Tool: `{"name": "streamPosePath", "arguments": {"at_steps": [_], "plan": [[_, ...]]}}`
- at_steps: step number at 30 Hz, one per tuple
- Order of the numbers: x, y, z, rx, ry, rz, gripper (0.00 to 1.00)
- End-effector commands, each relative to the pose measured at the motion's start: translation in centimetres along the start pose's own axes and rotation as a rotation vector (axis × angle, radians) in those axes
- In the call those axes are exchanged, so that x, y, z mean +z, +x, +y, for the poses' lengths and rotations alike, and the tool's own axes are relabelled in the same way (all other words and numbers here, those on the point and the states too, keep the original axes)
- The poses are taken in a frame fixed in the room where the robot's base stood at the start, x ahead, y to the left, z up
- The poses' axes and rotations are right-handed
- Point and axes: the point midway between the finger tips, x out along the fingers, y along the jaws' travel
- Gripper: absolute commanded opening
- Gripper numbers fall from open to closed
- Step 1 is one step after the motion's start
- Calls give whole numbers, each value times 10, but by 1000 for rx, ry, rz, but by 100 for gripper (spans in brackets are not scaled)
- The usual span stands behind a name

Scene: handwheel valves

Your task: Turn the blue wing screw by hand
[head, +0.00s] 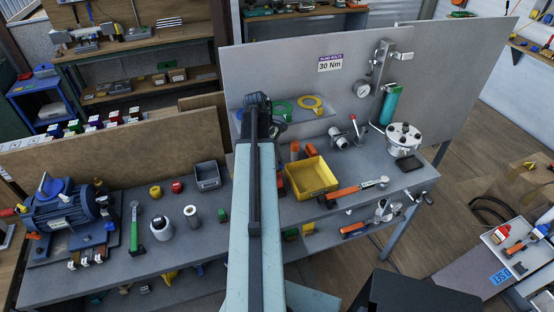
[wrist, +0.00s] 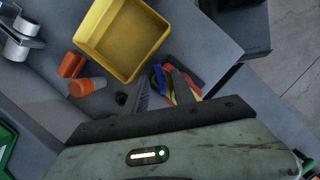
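A yellow bin (head: 312,178) stands right of my arm, with an orange cylinder (wrist: 82,87) and orange block (wrist: 72,64) beside it. A blue motor (head: 60,205) is at the bench's left. A metal pot (head: 403,137) stands right. The back panel (head: 290,65) bounds the bench.

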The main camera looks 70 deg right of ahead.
Motion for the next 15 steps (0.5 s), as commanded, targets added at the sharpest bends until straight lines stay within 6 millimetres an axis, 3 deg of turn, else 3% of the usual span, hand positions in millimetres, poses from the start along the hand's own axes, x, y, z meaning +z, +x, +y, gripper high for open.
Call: {"name": "streamPosePath", "arguments": {"at_steps": [15], "plan": [[18,-57,0,0,0,0,31]]}}
